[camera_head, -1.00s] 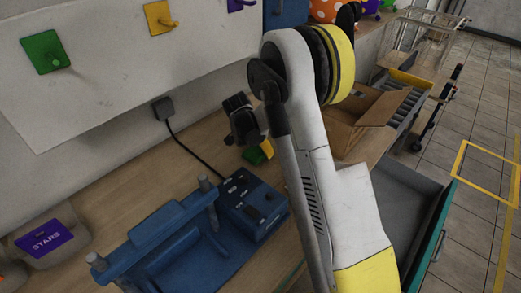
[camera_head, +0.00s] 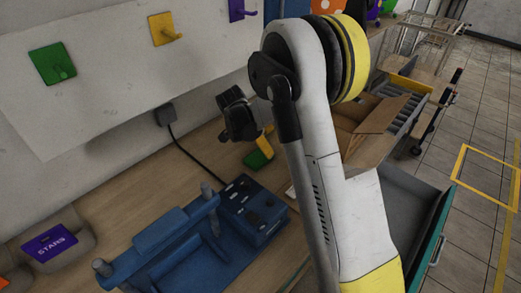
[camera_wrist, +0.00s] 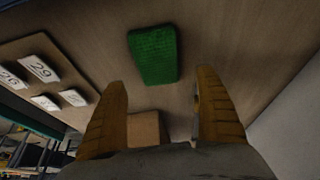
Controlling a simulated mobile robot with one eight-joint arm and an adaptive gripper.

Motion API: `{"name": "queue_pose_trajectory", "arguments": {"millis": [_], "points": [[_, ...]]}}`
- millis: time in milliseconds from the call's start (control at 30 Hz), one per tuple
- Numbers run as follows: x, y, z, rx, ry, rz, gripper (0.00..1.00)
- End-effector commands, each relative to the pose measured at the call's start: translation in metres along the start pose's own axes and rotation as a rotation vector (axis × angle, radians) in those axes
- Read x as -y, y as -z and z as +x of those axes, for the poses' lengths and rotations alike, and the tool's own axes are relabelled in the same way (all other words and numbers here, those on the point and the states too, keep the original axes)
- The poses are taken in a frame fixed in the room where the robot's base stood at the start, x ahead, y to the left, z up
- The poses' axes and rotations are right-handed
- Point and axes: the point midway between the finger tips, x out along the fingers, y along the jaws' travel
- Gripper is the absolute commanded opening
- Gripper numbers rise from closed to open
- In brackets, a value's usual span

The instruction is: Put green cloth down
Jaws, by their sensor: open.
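The green cloth (camera_wrist: 153,54) lies flat on the wooden table in the wrist view, beyond my fingertips and apart from them. In the head view the green cloth (camera_head: 258,158) shows on the table just below my gripper (camera_head: 262,140), partly behind a yellow finger. My gripper also shows in the wrist view (camera_wrist: 160,95), with its two yellow fingers spread wide and nothing held between them.
A blue machine (camera_head: 200,235) with a button box stands on the table, left of my arm. A bin labelled STARS (camera_head: 55,243) is at the lower left. An open cardboard box (camera_head: 370,130) lies right. Coloured pegs (camera_head: 52,65) are on the wall board.

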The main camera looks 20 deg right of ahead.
Motion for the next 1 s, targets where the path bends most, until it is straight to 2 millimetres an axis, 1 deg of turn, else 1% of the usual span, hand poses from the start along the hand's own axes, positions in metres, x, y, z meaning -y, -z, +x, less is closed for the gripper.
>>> {"name": "queue_pose_trajectory", "arguments": {"millis": [33,100,200,367,433,467,533,567,600,667,700,800,867,900,967,1000], "points": [[0.000,0.001,-0.015,0.000,0.000,-0.002,0.83],[0.000,0.001,-0.030,0.000,0.000,-0.001,0.83],[0.000,0.001,-0.046,0.000,0.000,0.000,0.83],[-0.001,0.000,-0.061,0.000,0.002,-0.005,0.83],[-0.004,0.000,-0.071,0.004,0.012,-0.023,0.83],[-0.006,0.000,-0.078,0.005,0.020,-0.040,0.83],[-0.015,0.000,-0.098,0.011,0.048,-0.093,0.83],[-0.021,-0.001,-0.109,0.015,0.064,-0.124,0.83],[-0.029,-0.002,-0.124,0.018,0.088,-0.172,0.83],[-0.044,-0.006,-0.148,0.021,0.131,-0.250,0.83],[-0.055,-0.009,-0.164,0.020,0.161,-0.304,0.83],[-0.083,-0.021,-0.197,0.012,0.236,-0.436,0.83],[-0.101,-0.029,-0.214,0.001,0.280,-0.513,0.83],[-0.114,-0.035,-0.224,-0.009,0.309,-0.564,0.83],[-0.132,-0.045,-0.237,-0.026,0.353,-0.639,0.83],[-0.144,-0.053,-0.244,-0.039,0.382,-0.687,0.83]]}}
